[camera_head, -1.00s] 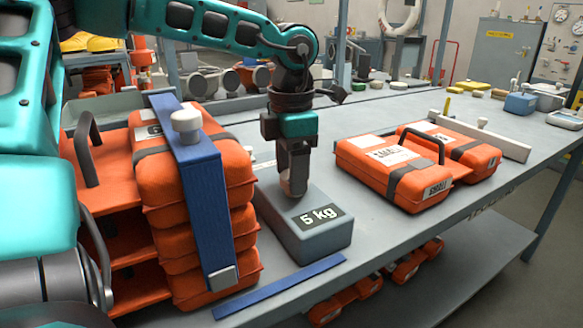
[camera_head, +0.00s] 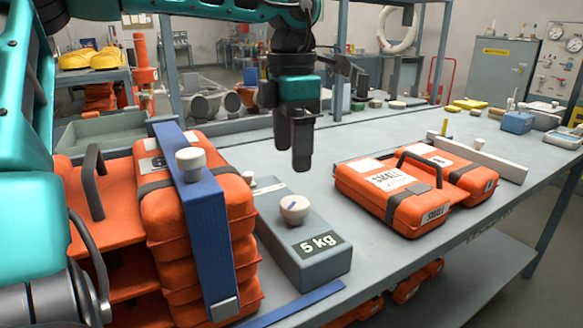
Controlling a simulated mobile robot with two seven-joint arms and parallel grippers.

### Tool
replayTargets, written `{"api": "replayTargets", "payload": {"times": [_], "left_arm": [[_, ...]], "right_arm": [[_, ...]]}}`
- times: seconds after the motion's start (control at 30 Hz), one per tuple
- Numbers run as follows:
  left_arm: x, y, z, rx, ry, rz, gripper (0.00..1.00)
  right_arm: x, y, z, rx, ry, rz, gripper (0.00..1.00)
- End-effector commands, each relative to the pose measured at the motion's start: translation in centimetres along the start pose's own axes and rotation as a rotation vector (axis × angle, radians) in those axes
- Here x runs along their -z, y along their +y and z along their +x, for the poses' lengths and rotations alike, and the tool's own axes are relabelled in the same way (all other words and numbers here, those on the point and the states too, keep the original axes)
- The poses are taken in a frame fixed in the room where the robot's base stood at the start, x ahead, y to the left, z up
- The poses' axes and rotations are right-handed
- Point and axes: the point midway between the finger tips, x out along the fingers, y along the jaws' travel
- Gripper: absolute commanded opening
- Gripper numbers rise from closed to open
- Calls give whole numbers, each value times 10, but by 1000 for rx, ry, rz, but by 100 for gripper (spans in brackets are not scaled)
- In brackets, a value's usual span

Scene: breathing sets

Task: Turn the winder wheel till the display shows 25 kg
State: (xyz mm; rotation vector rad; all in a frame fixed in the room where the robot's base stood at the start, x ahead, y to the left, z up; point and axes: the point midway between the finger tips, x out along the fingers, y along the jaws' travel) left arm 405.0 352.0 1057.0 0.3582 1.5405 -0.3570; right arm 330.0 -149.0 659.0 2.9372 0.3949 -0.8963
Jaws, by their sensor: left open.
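The grey winder box (camera_head: 308,250) sits on the bench, and its display (camera_head: 318,244) reads 5 kg. The cream winder wheel (camera_head: 295,209) stands on top of the box, with a dark mark on its top. My left gripper (camera_head: 301,165) hangs above and behind the wheel, fingers pointing down. It is open and empty, apart from the wheel, though its fingers overlap in this view. My right gripper is not in view.
Stacked orange cases (camera_head: 200,215) with a blue strap (camera_head: 206,220) and white knob (camera_head: 190,162) stand close left of the box. Two more orange cases (camera_head: 385,185) lie to the right. A blue strip (camera_head: 300,304) lies at the bench's front edge. Bare bench shows between the box and the right cases.

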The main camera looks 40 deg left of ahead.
Motion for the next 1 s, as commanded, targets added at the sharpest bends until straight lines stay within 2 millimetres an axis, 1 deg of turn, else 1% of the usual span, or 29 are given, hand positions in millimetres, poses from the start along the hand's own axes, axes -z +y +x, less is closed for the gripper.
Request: {"api": "replayTargets", "payload": {"times": [0.03,0.1,0.23,0.37,0.87,0.93,1.0], "left_arm": [[0,0,-11,-2,-2,0,79],[0,0,-21,-2,-2,-1,79],[0,0,-31,-1,0,0,79],[0,0,-34,0,0,0,79],[0,0,-33,0,0,0,79],[0,0,-36,0,0,0,79],[0,0,-44,0,0,0,79]], "right_arm": [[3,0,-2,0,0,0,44],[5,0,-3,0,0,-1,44],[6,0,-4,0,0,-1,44],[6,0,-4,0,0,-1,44],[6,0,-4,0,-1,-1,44],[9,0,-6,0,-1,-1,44],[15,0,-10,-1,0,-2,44]]}}
